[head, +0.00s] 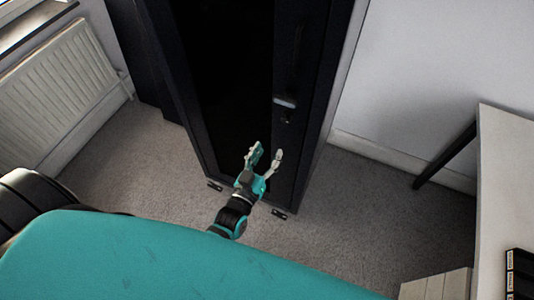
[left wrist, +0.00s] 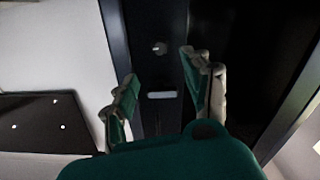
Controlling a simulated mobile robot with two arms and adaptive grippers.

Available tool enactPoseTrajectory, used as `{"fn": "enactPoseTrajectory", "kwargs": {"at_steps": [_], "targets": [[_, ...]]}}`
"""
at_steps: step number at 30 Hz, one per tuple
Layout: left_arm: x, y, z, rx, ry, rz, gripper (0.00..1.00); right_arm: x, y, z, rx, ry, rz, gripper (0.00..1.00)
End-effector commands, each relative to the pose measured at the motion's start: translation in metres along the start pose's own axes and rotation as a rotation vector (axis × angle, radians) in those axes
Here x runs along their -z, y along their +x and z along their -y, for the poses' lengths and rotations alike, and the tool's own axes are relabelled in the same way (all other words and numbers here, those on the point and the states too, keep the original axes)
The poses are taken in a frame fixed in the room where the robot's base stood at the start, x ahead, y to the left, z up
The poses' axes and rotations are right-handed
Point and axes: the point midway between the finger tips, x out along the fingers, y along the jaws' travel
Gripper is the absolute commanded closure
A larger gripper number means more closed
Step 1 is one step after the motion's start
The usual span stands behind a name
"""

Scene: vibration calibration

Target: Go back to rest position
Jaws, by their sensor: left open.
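My left gripper (head: 265,160) is open and empty in front of a tall black cabinet (head: 300,140) in the head view. In the left wrist view the two fingers of the left gripper (left wrist: 160,95) stand apart with nothing between them. Beyond them is the cabinet's dark front, with a small round lock (left wrist: 159,48) and a light handle plate (left wrist: 161,95). The handle plate also shows in the head view (head: 285,103), above the gripper. I cannot tell whether the fingers touch the cabinet. My right gripper is not in view.
A white radiator (head: 55,90) is on the left wall under a window. A white desk (head: 505,180) with a dark leg stands at the right. Grey carpet (head: 350,210) is clear between cabinet and desk. A pale wooden drawer unit (head: 435,287) is at the lower right.

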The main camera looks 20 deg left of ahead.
Motion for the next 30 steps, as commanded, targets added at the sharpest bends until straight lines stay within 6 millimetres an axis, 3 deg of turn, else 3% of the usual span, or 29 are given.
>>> {"fn": "enactPoseTrajectory", "kwargs": {"at_steps": [13, 17, 20, 23, 26, 30], "targets": [[-0.001, 0.000, 0.000, 0.000, 0.000, 0.002, 0.50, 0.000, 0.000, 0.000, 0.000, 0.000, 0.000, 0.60], [-0.025, -0.004, 0.003, 0.001, 0.012, 0.060, 0.50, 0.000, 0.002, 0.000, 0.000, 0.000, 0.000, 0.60], [-0.074, -0.017, 0.010, 0.002, 0.036, 0.179, 0.50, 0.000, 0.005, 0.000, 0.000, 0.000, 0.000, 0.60], [-0.142, -0.043, 0.022, 0.005, 0.073, 0.353, 0.50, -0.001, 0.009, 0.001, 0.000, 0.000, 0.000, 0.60], [-0.208, -0.081, 0.038, 0.008, 0.117, 0.539, 0.50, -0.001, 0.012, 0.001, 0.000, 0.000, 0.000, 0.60], [-0.288, -0.149, 0.063, 0.014, 0.178, 0.799, 0.50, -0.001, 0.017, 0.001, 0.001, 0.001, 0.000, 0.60]]}}
